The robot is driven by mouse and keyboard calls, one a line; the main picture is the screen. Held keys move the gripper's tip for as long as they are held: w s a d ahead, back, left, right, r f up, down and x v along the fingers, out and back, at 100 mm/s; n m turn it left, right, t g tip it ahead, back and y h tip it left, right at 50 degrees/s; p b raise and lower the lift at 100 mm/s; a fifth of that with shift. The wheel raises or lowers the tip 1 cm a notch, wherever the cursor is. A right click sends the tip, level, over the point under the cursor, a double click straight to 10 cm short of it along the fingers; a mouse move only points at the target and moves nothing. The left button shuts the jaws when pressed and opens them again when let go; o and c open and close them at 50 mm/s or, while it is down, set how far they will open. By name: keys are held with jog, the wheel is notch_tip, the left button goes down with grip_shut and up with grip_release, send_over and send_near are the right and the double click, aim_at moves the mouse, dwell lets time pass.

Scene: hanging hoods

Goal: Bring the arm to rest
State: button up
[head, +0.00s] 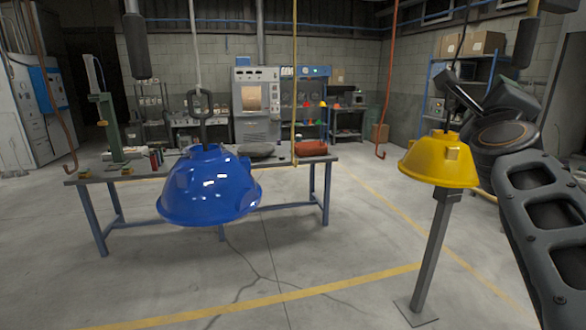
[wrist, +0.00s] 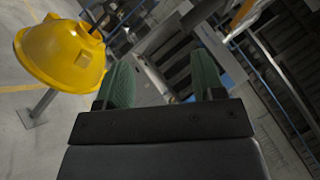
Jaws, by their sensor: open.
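My gripper (wrist: 163,88) is open and empty in the wrist view, its two green-padded fingers apart with only background between them. In the head view my dark arm is at the right, and I cannot make out the fingers there. A yellow hood (head: 440,160) hangs just left of my arm in the head view. It also shows at the upper left of the wrist view (wrist: 58,52), to the left of my fingers and apart from them. A blue hood (head: 208,187) hangs from a chain link left of centre, well away from my arm.
A grey post (head: 432,250) on a floor plate stands beneath the yellow hood. A workbench (head: 290,172) with tools stands behind the blue hood. Orange hooks (head: 381,151) and cables hang down. A shelf with boxes (head: 482,43) is at the back right. The middle floor is clear.

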jog(key=w+a+f+n+g+y, duration=0.1)
jog(key=a+f+n+g+y, duration=0.1)
jog(key=a+f+n+y, duration=0.55)
jog(key=w+a+f+n+g+y, duration=0.2)
jog(key=f+n+y, duration=0.1)
jog(key=f+n, duration=0.85)
jog(key=s+a+f+n+g, duration=0.2)
jog(key=s+f, duration=0.3)
jog(key=f, duration=0.3)
jog(key=s+a+f+n+g, duration=0.3)
jog(key=s+f+n+g, duration=0.2)
jog(key=f, duration=0.4)
jog(key=s+a+f+n+g, duration=0.3)
jog(key=s+f, duration=0.2)
jog(key=f, duration=0.3)
jog(key=shift+s+a+f+g, duration=0.2)
jog(key=shift+s+g, duration=0.1)
jog(key=shift+g, duration=0.1)
jog(key=shift+y, duration=0.25)
